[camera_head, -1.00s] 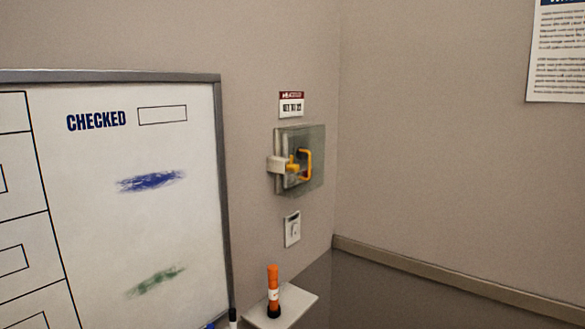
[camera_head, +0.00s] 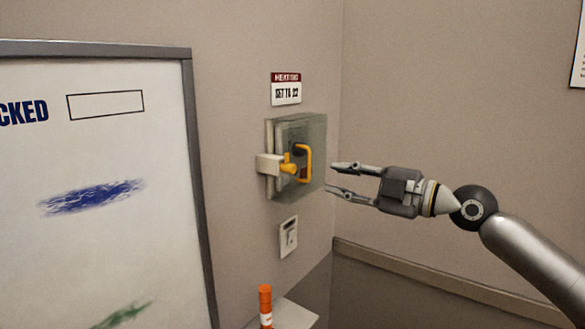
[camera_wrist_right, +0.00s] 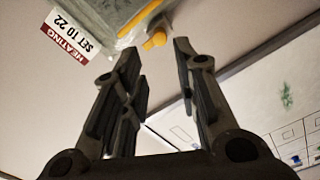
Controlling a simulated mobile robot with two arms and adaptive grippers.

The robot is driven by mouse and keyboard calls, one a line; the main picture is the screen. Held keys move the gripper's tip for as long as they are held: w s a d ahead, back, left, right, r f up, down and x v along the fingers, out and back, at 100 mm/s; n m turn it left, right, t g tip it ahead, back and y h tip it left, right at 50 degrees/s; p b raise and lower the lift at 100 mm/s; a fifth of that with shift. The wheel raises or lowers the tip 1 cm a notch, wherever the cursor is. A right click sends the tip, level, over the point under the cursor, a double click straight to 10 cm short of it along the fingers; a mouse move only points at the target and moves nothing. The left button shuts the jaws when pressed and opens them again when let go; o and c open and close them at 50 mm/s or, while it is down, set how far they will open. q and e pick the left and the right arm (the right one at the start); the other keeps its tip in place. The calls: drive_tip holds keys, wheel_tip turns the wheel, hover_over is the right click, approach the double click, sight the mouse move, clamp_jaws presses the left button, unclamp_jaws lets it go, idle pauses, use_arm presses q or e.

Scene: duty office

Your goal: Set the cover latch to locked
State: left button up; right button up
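A clear grey-green cover (camera_head: 315,130) is mounted over a unit on the wall. It carries a yellow D-shaped handle (camera_head: 306,163). A yellow latch knob (camera_head: 288,168) sits at its left side by a cream block (camera_head: 268,165). My right gripper (camera_head: 331,178) is open and empty, just right of the cover in the head view. In the right wrist view my gripper (camera_wrist_right: 156,52) has its fingers apart, with the yellow knob (camera_wrist_right: 154,42) near their tips and part of the cover (camera_wrist_right: 97,15) beyond. I cannot tell whether the tips touch the cover. My left gripper is not in view.
A heating sign (camera_head: 286,89) hangs above the cover and a white switch (camera_head: 289,237) sits below it. An orange marker (camera_head: 265,305) stands on a small shelf (camera_head: 295,315). A framed whiteboard (camera_head: 120,140) fills the left. The wall at right is mostly bare.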

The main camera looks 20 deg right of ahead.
sight(294, 170)
drive_tip(key=p+x, duration=0.2)
drive_tip(key=x, duration=0.1)
drive_tip(key=p+x, duration=0.2)
drive_tip(key=x, duration=0.1)
drive_tip(key=p+x, duration=0.2)
drive_tip(key=x, duration=0.1)
drive_tip(key=shift+a+r, duration=0.2)
drive_tip(key=shift+r, duration=0.05)
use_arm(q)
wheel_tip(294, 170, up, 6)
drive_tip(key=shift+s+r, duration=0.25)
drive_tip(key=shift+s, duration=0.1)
use_arm(e)
drive_tip(key=shift+w+a+f, duration=0.15)
drive_tip(key=shift+w+a, duration=0.25)
drive_tip(key=shift+w, duration=0.1)
clamp_jaws()
